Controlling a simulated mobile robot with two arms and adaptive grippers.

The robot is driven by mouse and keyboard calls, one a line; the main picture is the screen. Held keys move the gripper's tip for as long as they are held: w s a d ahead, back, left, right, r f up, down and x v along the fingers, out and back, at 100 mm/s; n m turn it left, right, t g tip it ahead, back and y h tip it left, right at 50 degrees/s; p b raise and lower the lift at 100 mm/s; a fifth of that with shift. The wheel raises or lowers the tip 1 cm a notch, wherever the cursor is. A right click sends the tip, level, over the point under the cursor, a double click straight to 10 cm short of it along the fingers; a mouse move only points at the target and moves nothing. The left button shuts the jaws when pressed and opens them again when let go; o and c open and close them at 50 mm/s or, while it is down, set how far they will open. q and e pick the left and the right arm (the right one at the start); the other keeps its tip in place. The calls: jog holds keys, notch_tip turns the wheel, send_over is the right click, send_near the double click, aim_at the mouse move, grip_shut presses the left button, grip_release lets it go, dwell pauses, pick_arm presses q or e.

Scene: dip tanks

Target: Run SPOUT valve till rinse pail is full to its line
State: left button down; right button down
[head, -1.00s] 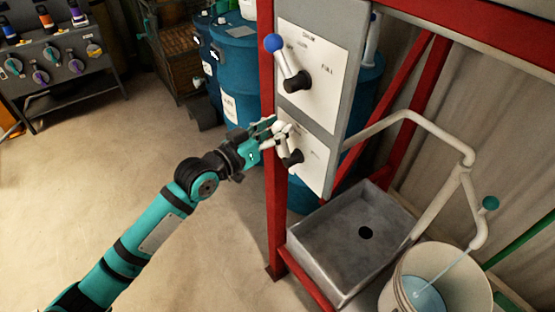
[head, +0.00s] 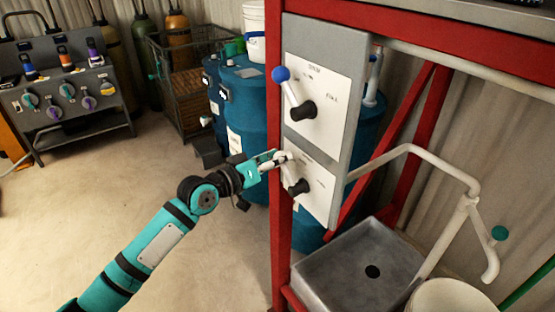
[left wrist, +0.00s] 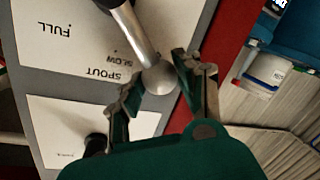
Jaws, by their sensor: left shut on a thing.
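My left gripper (head: 278,158) is at the lower valve on the grey panel, its fingers shut on the pale ball end of the SPOUT lever (left wrist: 130,32). The lever tilts up and left from its black hub (head: 299,187) in the head view. The white spout pipe (head: 487,250) ends at the right, and no water stream shows below it. The white rinse pail (head: 450,295) is cut off by the bottom edge, so its water level and line are hidden. My right gripper is not in view.
The upper valve has a blue-balled lever (head: 288,91). A grey sink (head: 345,260) stands below the panel. A red frame post (head: 281,235) is close beside my gripper. Blue drums (head: 245,110) stand behind.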

pick_arm(q)
jog(key=shift+a+f, duration=0.1)
jog(key=shift+f, duration=0.05)
jog(key=c, duration=1)
grip_release()
jog(key=shift+w, duration=0.1)
jog(key=shift+o, duration=0.6)
jog(key=shift+s+a, duration=0.2)
jog(key=v, duration=1.1)
jog(key=shift+a, duration=0.2)
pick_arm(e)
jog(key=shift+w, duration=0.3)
pick_arm(q)
jog(key=shift+s, duration=0.1)
